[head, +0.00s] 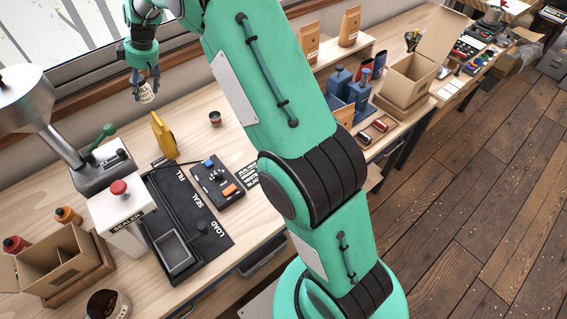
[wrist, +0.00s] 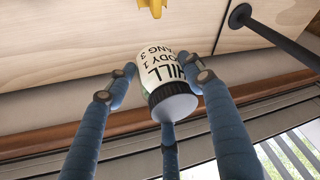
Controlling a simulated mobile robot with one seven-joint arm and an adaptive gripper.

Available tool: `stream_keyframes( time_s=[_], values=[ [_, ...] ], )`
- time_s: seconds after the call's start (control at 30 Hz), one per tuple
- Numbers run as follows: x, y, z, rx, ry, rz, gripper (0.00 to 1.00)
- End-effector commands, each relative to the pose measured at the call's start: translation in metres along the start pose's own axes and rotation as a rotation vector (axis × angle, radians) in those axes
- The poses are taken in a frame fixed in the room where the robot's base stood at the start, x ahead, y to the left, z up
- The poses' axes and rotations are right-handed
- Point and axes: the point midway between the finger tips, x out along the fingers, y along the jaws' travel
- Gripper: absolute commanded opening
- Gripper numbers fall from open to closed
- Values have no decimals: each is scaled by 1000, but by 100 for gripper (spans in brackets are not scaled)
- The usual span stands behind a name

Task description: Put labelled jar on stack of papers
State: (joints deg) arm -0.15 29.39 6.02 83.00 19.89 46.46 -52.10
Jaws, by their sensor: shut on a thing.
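The labelled jar (head: 146,93) is white with black print and hangs in my gripper (head: 145,84) above the bench, near the window. In the wrist view the jar (wrist: 158,68) shows a dark ribbed rim, and the blue fingers of my gripper (wrist: 165,85) are shut around it. The jar is tilted in that view. A printed black-and-white sheet (head: 251,174) lies partly behind my arm beside the control box; I cannot tell whether it is a stack of papers.
A grinder (head: 103,170), a sealer (head: 122,222) and a control box (head: 215,182) crowd the front. A cardboard box (head: 408,80) and blue canisters (head: 340,82) stand farther right.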

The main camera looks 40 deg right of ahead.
Motion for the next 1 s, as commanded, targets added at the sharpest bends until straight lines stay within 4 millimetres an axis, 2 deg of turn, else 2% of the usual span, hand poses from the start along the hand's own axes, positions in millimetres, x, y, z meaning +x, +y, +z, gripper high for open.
stream_keyframes(
  time_s=[0.03,0.2,0.47,0.77,1.0],
  values=[
    [-11,9,16,4,0,1,8],
    [-37,29,70,-1,-2,-3,8],
    [-75,48,154,-10,-6,-10,8],
    [-116,51,249,-19,-10,-17,8],
    [-144,41,323,-27,-15,-22,8]
  ],
)
